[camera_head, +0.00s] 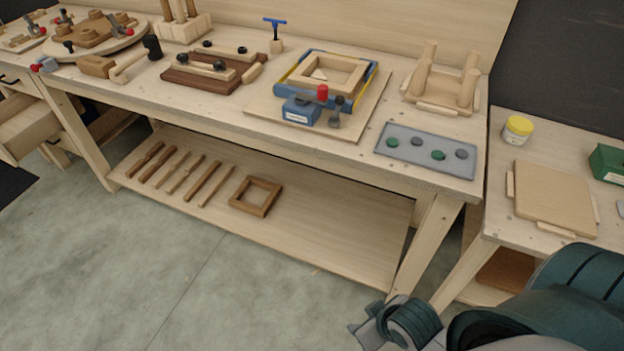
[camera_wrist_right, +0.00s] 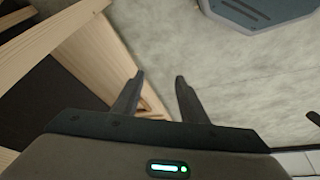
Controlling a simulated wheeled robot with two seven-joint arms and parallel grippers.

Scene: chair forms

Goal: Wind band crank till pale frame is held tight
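The pale frame (camera_head: 328,76) is a square of light wood, lying flat on a pale board (camera_head: 262,103) on the long bench. A small light triangular piece shows inside its opening. A blue band (camera_head: 287,76) runs around it, with yellow at the corners. A blue clamp block (camera_head: 300,110) with a white label sits at its front side. The crank has a red knob (camera_head: 322,93); a dark handle-like part (camera_head: 337,112) stands beside it. My right gripper (camera_head: 360,333) is low in front of the bench, far from the crank; the right wrist view shows its fingers (camera_wrist_right: 160,78) apart and empty.
A grey tray (camera_head: 427,151) with green and dark round pieces lies right of the clamp. An upturned stool form (camera_head: 440,85) stands behind it. A side table (camera_head: 535,228) stands at right. A lower shelf (camera_head: 330,232) holds wooden strips and a brown frame (camera_head: 256,196).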

